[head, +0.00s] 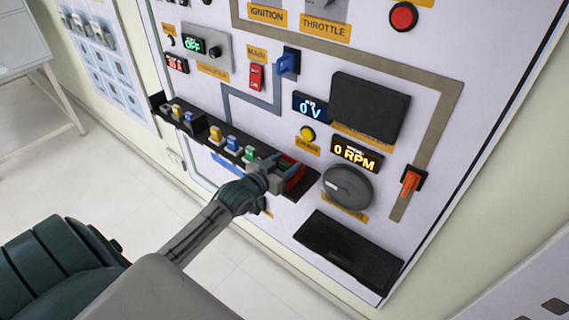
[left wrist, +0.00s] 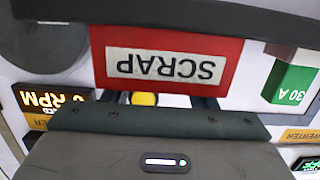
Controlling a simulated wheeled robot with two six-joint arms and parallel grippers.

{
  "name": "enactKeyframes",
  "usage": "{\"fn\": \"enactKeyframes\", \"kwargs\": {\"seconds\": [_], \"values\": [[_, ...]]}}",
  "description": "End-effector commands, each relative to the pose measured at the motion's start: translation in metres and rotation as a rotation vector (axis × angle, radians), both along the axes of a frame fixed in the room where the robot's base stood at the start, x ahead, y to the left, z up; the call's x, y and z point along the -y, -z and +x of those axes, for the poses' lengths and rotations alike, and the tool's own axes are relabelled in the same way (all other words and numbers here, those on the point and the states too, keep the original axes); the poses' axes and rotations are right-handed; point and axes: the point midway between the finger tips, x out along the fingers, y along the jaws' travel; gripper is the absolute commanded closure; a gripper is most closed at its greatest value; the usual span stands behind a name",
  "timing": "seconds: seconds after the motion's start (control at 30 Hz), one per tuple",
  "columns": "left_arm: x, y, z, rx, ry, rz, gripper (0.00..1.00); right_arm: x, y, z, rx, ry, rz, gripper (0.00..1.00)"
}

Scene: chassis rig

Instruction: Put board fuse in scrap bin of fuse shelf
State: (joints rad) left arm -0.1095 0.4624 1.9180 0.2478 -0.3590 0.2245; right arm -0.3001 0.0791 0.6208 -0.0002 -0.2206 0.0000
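The red scrap bin (head: 295,178) is at the right end of the dark fuse shelf (head: 307,191) in the head view. Its SCRAP label (left wrist: 168,65) shows upside down in the left wrist view. My left gripper (head: 274,172) is at the bin's left side in the head view. Its dark fingers (left wrist: 165,101) are partly hidden and look apart, with a yellow button showing between them. I see no fuse in the grip. I cannot make out the board fuse, and the bin's inside is hidden. My right gripper is not in view.
Several coloured fuses stand along the shelf, including a green one (head: 249,153) left of my gripper; a green 30 A fuse (left wrist: 290,82) shows in the wrist view. A grey round knob (head: 347,187) and a black tray (head: 348,250) are to the right.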

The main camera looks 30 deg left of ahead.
Motion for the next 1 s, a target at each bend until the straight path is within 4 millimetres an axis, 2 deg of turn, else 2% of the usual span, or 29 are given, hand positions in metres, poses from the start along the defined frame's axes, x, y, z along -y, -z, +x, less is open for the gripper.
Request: {"fn": "enactKeyframes", "kwargs": {"seconds": [0.17,0.27,0.6,0.8,1.0], "values": [[0.0,-0.004,0.0,0.001,0.0,0.001,0.48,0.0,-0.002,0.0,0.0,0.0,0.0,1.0],[-0.001,-0.004,-0.008,-0.002,0.001,0.004,0.48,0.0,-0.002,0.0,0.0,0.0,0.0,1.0],[-0.005,-0.013,-0.065,-0.002,0.004,0.007,0.48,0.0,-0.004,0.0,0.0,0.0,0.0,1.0],[-0.007,-0.017,-0.091,-0.002,0.005,0.005,0.48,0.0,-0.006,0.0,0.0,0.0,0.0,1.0],[-0.009,-0.019,-0.109,-0.003,0.0,0.005,0.48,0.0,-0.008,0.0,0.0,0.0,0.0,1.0]]}}
